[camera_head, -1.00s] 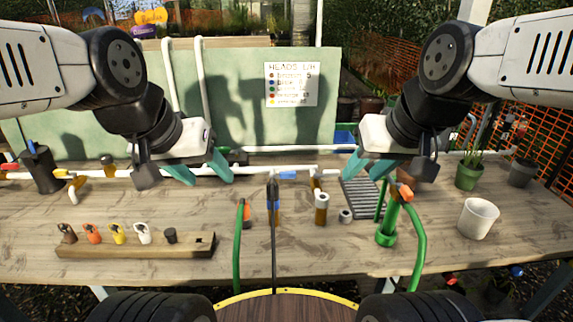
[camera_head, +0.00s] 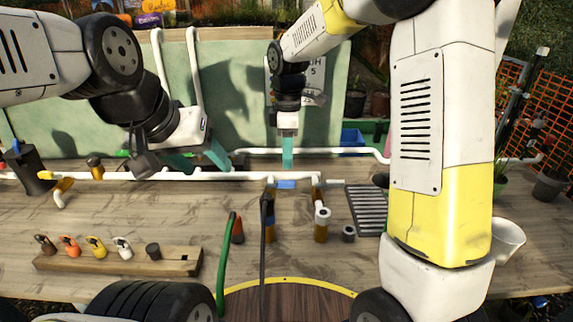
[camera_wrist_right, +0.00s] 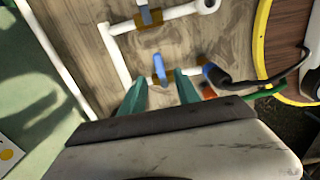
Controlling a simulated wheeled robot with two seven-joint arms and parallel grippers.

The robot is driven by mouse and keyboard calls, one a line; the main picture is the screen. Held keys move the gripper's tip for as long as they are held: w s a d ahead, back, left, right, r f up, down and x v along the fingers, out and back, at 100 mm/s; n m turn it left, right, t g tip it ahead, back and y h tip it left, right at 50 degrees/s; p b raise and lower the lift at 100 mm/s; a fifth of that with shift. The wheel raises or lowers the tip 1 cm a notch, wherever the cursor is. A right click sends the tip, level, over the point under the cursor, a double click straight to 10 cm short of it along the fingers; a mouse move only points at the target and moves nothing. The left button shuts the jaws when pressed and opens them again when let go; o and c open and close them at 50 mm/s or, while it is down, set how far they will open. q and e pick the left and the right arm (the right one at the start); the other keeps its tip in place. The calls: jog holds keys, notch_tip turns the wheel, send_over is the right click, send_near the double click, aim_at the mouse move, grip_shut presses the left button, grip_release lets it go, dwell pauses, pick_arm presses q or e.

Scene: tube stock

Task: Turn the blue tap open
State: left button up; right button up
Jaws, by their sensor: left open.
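The blue tap handle (camera_head: 287,184) sits by the white pipe (camera_head: 225,176) near the middle of the bench. My right gripper (camera_head: 287,165) hangs fingers-down above and behind it, apart from it. In the right wrist view the blue handle (camera_wrist_right: 159,68) shows just beyond and between the tips of my right gripper (camera_wrist_right: 158,80). Its fingers are spread with nothing between them. My left gripper (camera_head: 200,165) is open and empty over the pipe at the left.
A wooden rack (camera_head: 115,262) with coloured clips lies at front left. A green hose (camera_head: 222,270) and a black hose (camera_head: 263,250) rise at the front middle. A grey grate (camera_head: 366,208) lies right of the pipe. My right arm hides much of the right side.

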aim_at(287, 181)
jog(key=shift+w+a+f, duration=0.15)
jog(key=shift+f, duration=0.2)
notch_tip(287, 181, down, 8)
jog(key=shift+r, duration=0.2)
grip_shut()
jog(key=shift+r, duration=0.1)
dwell(1.2)
